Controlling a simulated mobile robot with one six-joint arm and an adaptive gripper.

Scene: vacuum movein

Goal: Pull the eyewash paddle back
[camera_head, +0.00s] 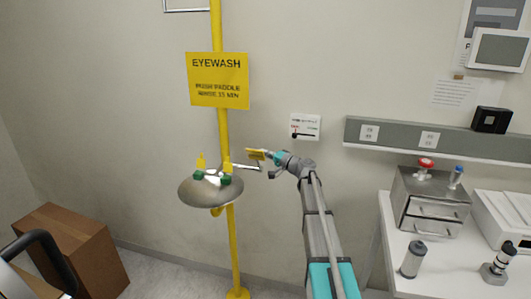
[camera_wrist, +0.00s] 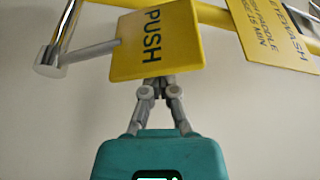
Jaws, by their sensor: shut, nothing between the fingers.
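The eyewash paddle is a yellow plate marked PUSH, small beside the bowl in the head view (camera_head: 256,154) and large in the wrist view (camera_wrist: 138,50). A grey rod joins it to a shiny metal fitting (camera_wrist: 50,55). The eyewash bowl (camera_head: 210,193), grey with green-capped nozzles, is on the yellow pipe (camera_head: 232,240). My gripper (camera_wrist: 157,80) is shut and empty, its fingertips at the paddle's lower edge; part of them may be hidden behind it. I cannot tell whether they touch. In the head view my gripper (camera_head: 268,156) is just right of the paddle.
A yellow EYEWASH sign (camera_head: 218,80) hangs on the pipe above the bowl. A small white wall plate (camera_head: 305,127) is behind my arm. A brown box (camera_head: 75,245) stands at left. A white bench (camera_head: 440,265) with lab devices is at right, under a grey rail (camera_head: 395,137).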

